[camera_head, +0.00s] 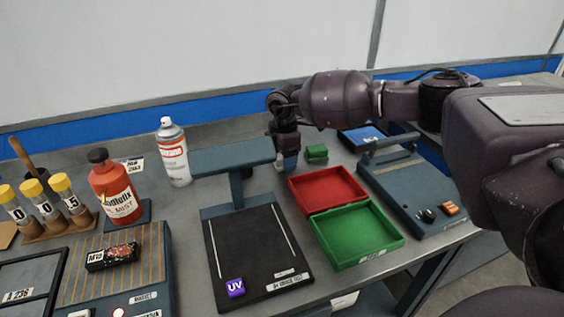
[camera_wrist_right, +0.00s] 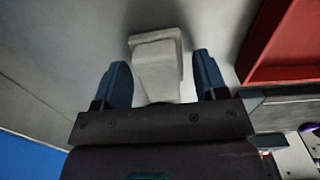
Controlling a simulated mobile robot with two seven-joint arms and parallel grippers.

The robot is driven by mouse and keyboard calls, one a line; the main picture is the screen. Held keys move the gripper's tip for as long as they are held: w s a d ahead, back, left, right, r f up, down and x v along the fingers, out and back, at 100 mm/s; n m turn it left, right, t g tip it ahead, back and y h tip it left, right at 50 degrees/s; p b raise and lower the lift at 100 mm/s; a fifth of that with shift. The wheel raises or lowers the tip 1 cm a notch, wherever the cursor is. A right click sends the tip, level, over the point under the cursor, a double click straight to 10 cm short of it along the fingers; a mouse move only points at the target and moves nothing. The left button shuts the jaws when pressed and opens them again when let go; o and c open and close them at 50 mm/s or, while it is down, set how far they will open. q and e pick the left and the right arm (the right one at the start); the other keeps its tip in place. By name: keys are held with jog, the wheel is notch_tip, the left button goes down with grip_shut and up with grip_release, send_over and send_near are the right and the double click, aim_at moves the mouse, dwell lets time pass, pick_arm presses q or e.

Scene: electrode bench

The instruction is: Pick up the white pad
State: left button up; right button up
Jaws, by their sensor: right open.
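The white pad (camera_wrist_right: 157,50) is a pale block on the grey bench top. In the right wrist view it stands between the two blue fingers of my right gripper (camera_wrist_right: 161,62), with a narrow gap showing on each side. The right gripper is open. In the head view the right gripper (camera_head: 288,161) points down at the bench behind the red tray, and the pad is mostly hidden there by the fingers. My left gripper is in neither view.
The red tray (camera_head: 293,186) and green tray (camera_head: 316,233) lie in front of the gripper. A small green block (camera_head: 316,152) is close on its right. A dark stand (camera_head: 233,158) is close on its left. A spray can (camera_head: 174,155) stands farther left.

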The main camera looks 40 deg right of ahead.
jog(key=shift+r, duration=0.2)
jog(key=shift+c, duration=0.6)
jog(key=c, duration=0.9)
pick_arm(q)
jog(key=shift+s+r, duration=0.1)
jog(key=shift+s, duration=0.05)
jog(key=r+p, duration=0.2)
jog(key=p, duration=0.1)
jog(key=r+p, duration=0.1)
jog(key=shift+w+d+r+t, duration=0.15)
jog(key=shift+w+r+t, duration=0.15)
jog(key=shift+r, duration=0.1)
pick_arm(e)
notch_tip(320, 180, up, 20)
